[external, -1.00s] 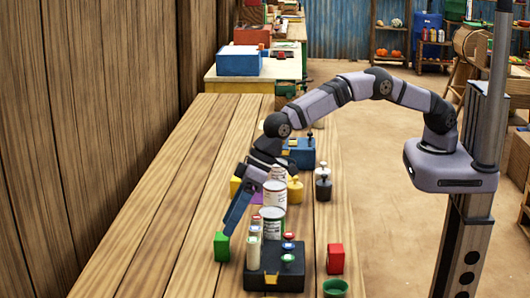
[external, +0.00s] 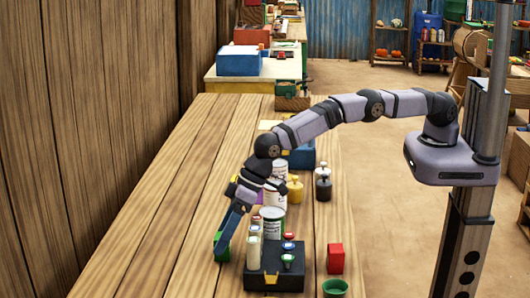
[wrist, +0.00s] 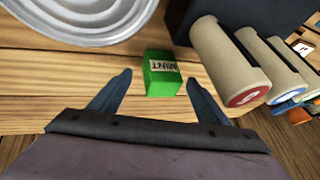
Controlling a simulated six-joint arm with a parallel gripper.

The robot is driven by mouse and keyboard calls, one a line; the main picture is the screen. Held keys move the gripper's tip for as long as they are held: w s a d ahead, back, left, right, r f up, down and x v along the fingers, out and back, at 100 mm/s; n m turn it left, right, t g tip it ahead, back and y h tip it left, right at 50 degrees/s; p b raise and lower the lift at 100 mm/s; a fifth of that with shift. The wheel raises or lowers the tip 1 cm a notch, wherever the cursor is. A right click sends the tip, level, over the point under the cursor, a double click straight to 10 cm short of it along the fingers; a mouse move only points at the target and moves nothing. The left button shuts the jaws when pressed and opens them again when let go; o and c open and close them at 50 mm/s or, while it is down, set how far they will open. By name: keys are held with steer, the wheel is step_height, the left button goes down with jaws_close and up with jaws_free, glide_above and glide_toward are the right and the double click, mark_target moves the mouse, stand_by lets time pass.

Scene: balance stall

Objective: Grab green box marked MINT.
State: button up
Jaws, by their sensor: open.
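The green box (wrist: 162,76) marked MINT stands on the wooden table in the wrist view, its label facing up toward the camera. In the external view the green box (external: 222,249) is at the left of the black rack, partly hidden by my gripper. My gripper (wrist: 158,82) is open, with one finger to each side of the box and the box at or just beyond the fingertips. In the external view my gripper (external: 221,247) points down at the box. I cannot tell whether either finger touches it.
A black rack (external: 274,279) with capped tubes stands right of the box. White cans (external: 272,222) are behind the rack. A red box (external: 335,258) and a green cup (external: 335,288) are farther right. A metal bowl (wrist: 85,20) shows in the wrist view. Bare planks lie to the left.

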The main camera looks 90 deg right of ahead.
steer(key=shift+f, duration=0.1)
steer(key=c, duration=1.4)
steer(key=shift+w+r, duration=0.1)
steer(key=shift+r, duration=0.45)
step_height(320, 180, up, 9)
steer(key=shift+b, duration=0.7)
